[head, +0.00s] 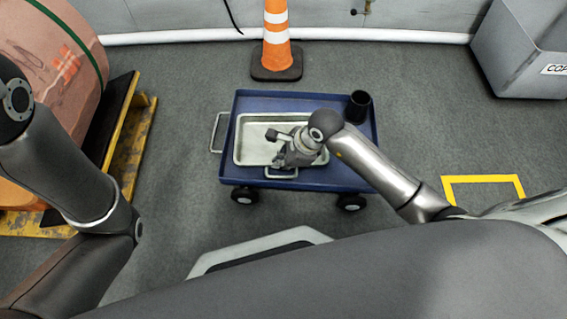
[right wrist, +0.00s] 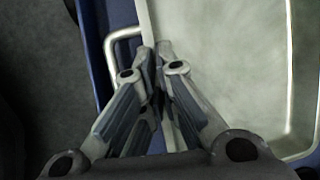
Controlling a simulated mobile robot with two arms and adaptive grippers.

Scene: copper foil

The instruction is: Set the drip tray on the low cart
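The drip tray (head: 250,124) is a shallow pale metal pan. It lies on the blue low cart (head: 330,183), inside the cart's raised rim. Its near handle (head: 281,176) shows by the cart's front edge, and also in the right wrist view (right wrist: 123,42). My right gripper (head: 280,160) is at the tray's near rim, beside that handle. In the right wrist view its fingers (right wrist: 156,52) are close together on the tray's rim (right wrist: 147,22). The fingertips hide part of the rim. My left arm shows at the left; its gripper is out of view.
A dark cup (head: 358,106) stands at the cart's far right corner. An orange-and-white cone (head: 277,50) is behind the cart. A large copper roll (head: 60,60) rests on a yellow-edged pallet (head: 135,140) at left. A grey bin (head: 520,55) stands at the far right.

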